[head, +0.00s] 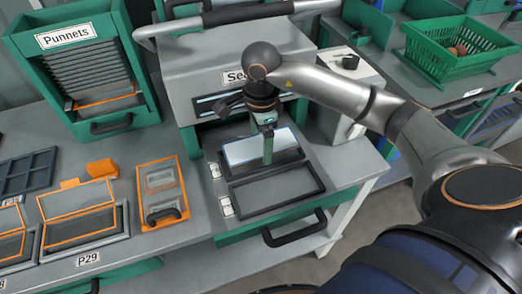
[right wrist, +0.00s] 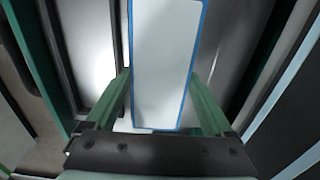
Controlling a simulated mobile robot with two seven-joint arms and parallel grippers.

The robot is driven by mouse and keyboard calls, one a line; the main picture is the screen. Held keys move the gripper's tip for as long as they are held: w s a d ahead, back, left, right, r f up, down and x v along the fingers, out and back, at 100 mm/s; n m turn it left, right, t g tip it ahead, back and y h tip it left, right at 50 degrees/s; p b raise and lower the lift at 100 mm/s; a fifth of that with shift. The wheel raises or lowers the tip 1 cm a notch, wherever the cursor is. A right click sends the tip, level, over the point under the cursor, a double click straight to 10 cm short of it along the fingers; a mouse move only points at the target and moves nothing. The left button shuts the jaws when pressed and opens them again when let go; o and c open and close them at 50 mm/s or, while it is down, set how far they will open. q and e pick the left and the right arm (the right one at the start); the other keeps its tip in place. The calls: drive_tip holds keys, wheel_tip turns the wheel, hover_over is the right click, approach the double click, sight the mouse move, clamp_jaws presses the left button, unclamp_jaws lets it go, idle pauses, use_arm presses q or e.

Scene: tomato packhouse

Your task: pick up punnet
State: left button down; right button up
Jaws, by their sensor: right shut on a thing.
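My right gripper (head: 267,148) points down over the bed of the sealing machine (head: 240,60). Its green fingers are shut on a pale punnet with a blue rim (head: 245,150), which lies level in or just over the rear frame of the bed; I cannot tell whether it touches. In the right wrist view the punnet (right wrist: 165,60) shows between the two fingers of the gripper (right wrist: 160,88). The front frame (head: 277,188) looks empty. The green punnet dispenser (head: 68,41), labelled "Punnets", stands at the left with a stack of trays. My left gripper is out of view.
An orange-edged tray (head: 145,194) lies left of the sealer, beside orange-framed panels (head: 84,226) at the P29 place. A black drawer handle (head: 295,232) juts out in front. A green basket (head: 440,65) with a few tomatoes stands at the far right.

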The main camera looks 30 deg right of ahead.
drive_tip(key=c, duration=0.4)
drive_tip(key=shift+r, duration=0.1)
